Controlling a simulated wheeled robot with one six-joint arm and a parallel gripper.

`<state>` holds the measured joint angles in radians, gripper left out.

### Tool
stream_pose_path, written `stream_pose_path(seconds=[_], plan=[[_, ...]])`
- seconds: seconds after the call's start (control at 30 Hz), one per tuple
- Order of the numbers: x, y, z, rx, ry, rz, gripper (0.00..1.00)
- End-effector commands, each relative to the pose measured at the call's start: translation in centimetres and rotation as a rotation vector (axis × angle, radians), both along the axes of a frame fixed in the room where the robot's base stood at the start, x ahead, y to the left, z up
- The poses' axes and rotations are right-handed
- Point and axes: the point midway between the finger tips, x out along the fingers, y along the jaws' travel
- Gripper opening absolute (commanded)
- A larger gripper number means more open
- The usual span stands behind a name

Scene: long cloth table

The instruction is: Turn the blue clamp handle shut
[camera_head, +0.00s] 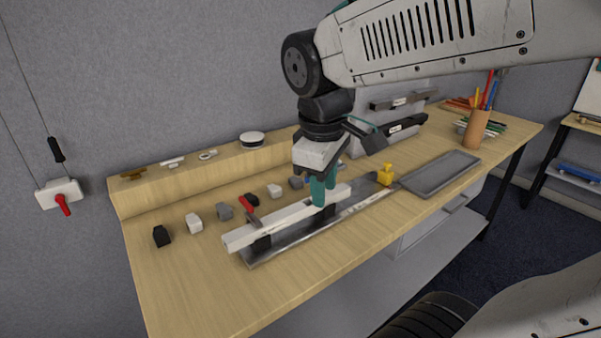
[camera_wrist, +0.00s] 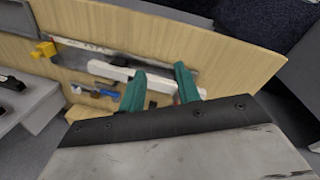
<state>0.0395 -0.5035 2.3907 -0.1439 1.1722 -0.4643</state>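The blue clamp handle (camera_wrist: 110,93) shows in the wrist view, just left of my left finger and beside the white bar. In the head view it is mostly hidden behind my gripper (camera_head: 323,187). A long white bar (camera_head: 285,217) lies along a grey metal base (camera_head: 300,236); in the wrist view the bar (camera_wrist: 115,73) runs behind my fingers. My gripper (camera_wrist: 159,72) has two green fingers, apart with nothing seen held between them. They point down over the bar, and I cannot tell whether they touch it. A red clamp handle (camera_head: 246,205) stands near the bar's left end.
Several small black, grey and white blocks (camera_head: 194,223) stand behind the bar. A yellow block (camera_head: 385,175) and a grey tray (camera_head: 440,174) are to the right. A raised wooden shelf (camera_head: 220,170) runs along the back. The table's front left is clear.

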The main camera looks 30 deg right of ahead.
Motion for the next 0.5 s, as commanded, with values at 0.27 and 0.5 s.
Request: stream_pose_path(seconds=[0.27, 0.5], plan=[[12.6, -5.5, -1.1, -0.196, 0.197, 0.659, 0.33], [18.6, -8.4, -3.2, -0.269, 0.328, 1.010, 0.33]])
